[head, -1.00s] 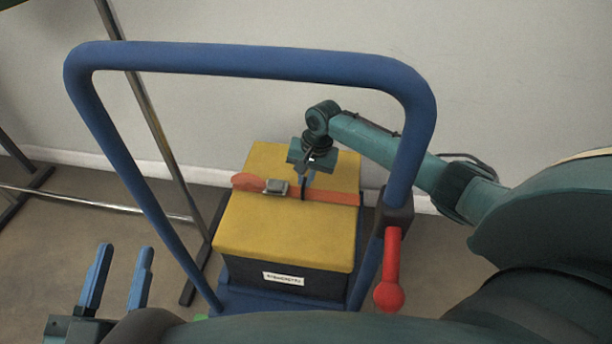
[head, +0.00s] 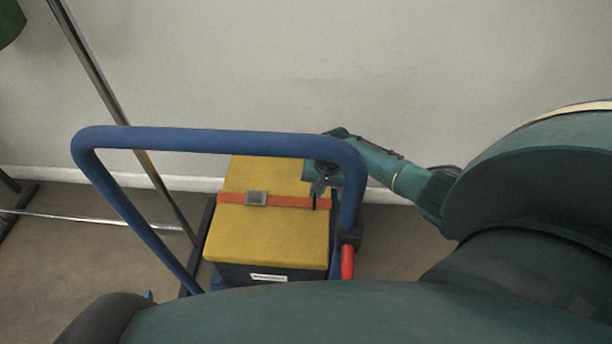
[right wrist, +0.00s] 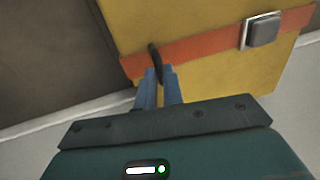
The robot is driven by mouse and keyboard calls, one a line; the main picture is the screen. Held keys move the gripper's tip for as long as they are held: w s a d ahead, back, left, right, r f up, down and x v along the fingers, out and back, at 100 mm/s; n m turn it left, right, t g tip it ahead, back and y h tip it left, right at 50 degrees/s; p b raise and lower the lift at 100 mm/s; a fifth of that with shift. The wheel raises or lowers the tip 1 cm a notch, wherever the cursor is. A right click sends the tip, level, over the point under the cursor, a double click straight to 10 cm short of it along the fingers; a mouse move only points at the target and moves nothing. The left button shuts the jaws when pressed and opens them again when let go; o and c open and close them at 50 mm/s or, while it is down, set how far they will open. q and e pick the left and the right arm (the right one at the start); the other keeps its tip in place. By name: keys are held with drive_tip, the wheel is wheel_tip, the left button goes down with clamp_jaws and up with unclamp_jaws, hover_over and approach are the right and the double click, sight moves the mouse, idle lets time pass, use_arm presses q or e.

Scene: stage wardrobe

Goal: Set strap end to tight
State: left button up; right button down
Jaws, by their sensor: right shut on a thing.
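The orange strap (head: 285,202) runs straight and flat across the top of a yellow-lidded box (head: 262,235). Its grey buckle (head: 256,198) sits left of the lid's middle. The black strap end (right wrist: 155,62) is a thin loop standing on the strap. My right gripper (head: 316,200) is shut on this strap end near the lid's right edge. In the right wrist view its blue fingers (right wrist: 158,74) pinch the loop's lower part, and the buckle (right wrist: 263,31) is at the upper right. Of my left gripper only a small blue tip (head: 149,295) shows; its jaws are hidden.
The box stands on a cart with a blue tubular handle (head: 220,138), which arches around it close to my right forearm. A red lever (head: 347,262) hangs at the handle's right post. A metal rack (head: 110,105) stands at the left, before a pale wall (head: 450,60).

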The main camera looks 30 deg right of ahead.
drive_tip(key=shift+s+d, duration=0.15)
drive_tip(key=shift+d, duration=0.05)
drive_tip(key=c, duration=1.5)
unclamp_jaws()
drive_tip(key=shift+a, duration=0.1)
